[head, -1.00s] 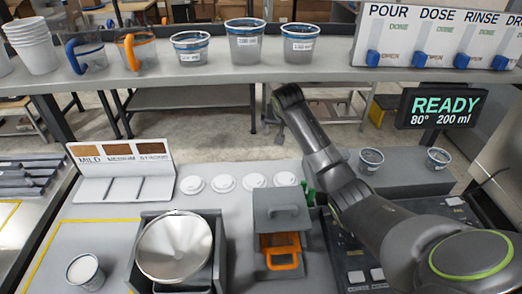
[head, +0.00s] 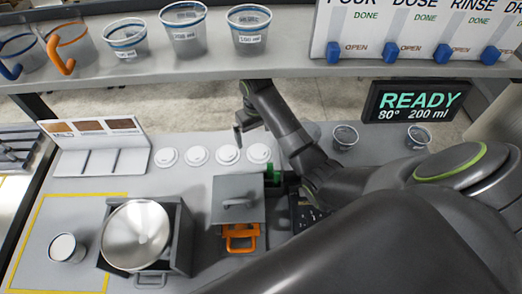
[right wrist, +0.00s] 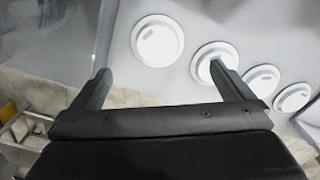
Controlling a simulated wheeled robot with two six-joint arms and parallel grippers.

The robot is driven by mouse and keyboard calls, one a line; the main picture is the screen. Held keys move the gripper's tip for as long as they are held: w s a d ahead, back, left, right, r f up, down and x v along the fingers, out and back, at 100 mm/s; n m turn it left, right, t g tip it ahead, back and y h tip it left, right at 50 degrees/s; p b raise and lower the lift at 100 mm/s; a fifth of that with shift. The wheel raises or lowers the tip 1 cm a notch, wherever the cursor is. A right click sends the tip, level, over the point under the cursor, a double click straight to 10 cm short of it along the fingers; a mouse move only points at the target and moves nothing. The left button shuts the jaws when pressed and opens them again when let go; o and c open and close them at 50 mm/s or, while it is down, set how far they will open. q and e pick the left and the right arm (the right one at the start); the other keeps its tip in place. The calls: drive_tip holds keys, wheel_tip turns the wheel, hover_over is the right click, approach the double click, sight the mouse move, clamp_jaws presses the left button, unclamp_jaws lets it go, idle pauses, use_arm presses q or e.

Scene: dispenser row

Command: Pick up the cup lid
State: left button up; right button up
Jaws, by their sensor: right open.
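Several white round cup lids lie flat in a row on the grey counter: the far left lid (head: 167,157), a second (head: 198,155), a third (head: 228,155) and the rightmost (head: 257,153). My right gripper (head: 240,126) is above the right part of this row, open and empty. In the right wrist view, its fingers (right wrist: 160,80) are spread wide, and one fingertip overlaps a lid (right wrist: 205,66) in the picture. Another lid (right wrist: 157,42) shows between and beyond the fingers. No lid is held. My left gripper is not in view.
A grey box (head: 238,187) with an orange handle stands in front of the lids. A white sample board (head: 97,140) stands left of the row. A shelf (head: 200,65) with measuring cups runs behind.

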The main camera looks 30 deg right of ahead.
sight(258, 150)
drive_tip(key=shift+a+f, duration=0.2)
drive_tip(key=shift+f, duration=0.9)
drive_tip(key=shift+d+f+p, duration=0.25)
drive_tip(key=shift+f+p, duration=0.2)
drive_tip(key=shift+f, duration=0.15)
drive_tip(key=shift+d+f+p, duration=0.25)
drive_tip(key=shift+f+p, duration=0.2)
drive_tip(key=shift+f, duration=0.1)
drive_tip(key=shift+a+f, duration=0.2)
drive_tip(key=shift+f, duration=0.75)
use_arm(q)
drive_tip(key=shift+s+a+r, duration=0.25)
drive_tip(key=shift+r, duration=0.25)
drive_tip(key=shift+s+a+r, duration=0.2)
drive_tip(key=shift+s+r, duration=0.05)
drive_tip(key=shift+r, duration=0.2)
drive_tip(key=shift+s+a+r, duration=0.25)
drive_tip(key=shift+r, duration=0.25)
use_arm(e)
drive_tip(key=shift+d+f, duration=0.1)
drive_tip(key=shift+f, duration=0.5)
drive_tip(key=c, duration=1)
